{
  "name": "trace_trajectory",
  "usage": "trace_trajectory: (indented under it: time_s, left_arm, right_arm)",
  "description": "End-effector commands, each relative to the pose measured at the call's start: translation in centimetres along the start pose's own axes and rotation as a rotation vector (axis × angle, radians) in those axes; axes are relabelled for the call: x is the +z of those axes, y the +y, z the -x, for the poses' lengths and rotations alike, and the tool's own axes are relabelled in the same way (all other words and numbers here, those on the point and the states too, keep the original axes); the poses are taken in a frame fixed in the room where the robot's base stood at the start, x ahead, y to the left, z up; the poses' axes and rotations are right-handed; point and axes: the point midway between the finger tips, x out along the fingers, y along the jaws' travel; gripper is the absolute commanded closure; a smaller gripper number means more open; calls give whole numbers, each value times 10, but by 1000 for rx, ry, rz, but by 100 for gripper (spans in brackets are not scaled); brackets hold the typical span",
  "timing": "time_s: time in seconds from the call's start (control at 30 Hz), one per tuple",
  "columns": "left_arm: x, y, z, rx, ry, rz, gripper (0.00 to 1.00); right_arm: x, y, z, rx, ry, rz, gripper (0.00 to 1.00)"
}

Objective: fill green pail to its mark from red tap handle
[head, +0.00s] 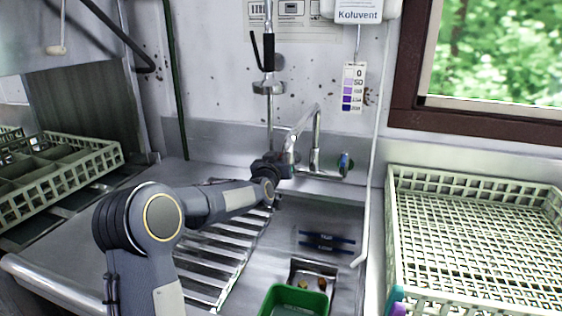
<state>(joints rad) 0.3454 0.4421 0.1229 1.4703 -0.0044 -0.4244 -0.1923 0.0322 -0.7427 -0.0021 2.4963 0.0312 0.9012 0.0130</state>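The green pail (294,290) stands in the sink at the bottom edge of the head view, cut off by the frame. Its inside shows only in part, and I see neither a fill mark nor a clear water level. The metal tap (303,130) rises at the back of the sink, with a blue handle (345,163) on its right side. No red handle is visible; my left gripper (284,167) covers the tap's left side. That gripper is at or touching the tap there, and its fingers are too small and dark to read. My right gripper is out of view.
A slatted metal rack (222,250) lies left of the pail. Dark blue items (326,241) lie in the sink behind a small drain basket (312,272). A pale dish crate (480,235) stands right, another (75,170) left. A white hose (368,215) hangs at the sink's right.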

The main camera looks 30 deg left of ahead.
Motion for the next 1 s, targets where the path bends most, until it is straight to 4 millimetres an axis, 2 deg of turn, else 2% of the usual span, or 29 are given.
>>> trace_trajectory:
  time_s: [0.23, 0.27, 0.4, 0.73, 0.87, 1.0]
  left_arm:
    - [0, 0, 0, 0, -2, 0, 100]
    - [0, 0, 0, 0, -2, 0, 83]
    - [0, 0, 0, 1, -1, 1, 65]
    - [0, 0, 4, 0, 0, 0, 65]
    - [0, 0, 20, 0, 1, 0, 65]
    - [0, 0, 46, 0, 0, -1, 65]
  right_arm:
    - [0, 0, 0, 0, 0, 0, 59]
    - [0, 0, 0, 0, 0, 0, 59]
    - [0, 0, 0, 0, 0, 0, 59]
    - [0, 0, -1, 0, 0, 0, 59]
    - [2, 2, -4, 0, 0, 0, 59]
    - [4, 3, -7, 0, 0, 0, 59]
